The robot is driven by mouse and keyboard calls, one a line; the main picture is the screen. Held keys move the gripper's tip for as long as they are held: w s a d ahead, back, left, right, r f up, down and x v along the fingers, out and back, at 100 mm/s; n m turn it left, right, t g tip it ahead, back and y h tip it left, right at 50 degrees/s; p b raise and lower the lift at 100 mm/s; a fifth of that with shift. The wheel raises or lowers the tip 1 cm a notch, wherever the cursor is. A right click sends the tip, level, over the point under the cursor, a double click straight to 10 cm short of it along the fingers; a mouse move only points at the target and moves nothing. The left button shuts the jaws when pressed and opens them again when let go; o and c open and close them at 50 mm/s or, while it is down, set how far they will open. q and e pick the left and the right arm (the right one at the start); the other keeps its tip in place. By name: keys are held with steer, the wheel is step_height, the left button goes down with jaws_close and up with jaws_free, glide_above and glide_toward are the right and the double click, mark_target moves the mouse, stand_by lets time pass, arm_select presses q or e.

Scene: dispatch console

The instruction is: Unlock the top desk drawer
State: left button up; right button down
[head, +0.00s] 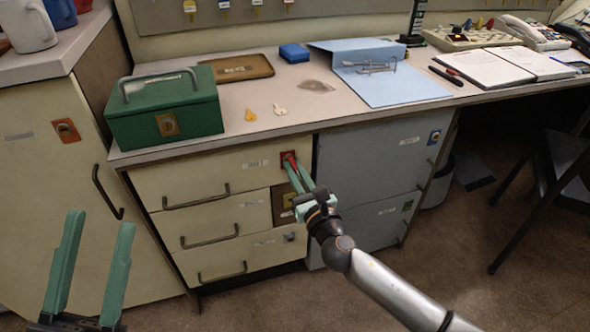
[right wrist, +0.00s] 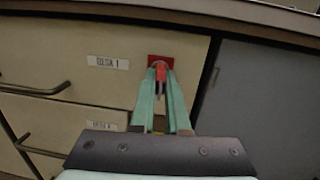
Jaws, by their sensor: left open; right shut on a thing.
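The top desk drawer (head: 215,172) is cream with a bar handle and looks closed; it also shows in the right wrist view (right wrist: 50,55). Its red lock plate (right wrist: 152,59) is at the drawer's upper right corner. My right gripper (head: 290,163) is shut on a red key (right wrist: 161,74), right in front of that plate. The key's tip meets the lock area, but how deep it sits is hidden. My left gripper (head: 100,218) is open and empty, low at the left in front of the cabinet.
On the desktop are a green cash box (head: 165,108), a yellow key (head: 250,115), a white key (head: 280,109), a brown tray (head: 262,66) and a blue folder (head: 405,90). A grey cabinet (head: 365,165) adjoins the drawers. A chair (head: 560,155) stands at the right.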

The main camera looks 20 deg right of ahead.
stand_by(0.4)
steer(key=shift+f+m+b, duration=0.15)
steer(key=shift+m+b, duration=0.5)
steer(key=shift+m, duration=0.35)
steer(key=shift+w+m, duration=0.1)
steer(key=shift+m, duration=0.7)
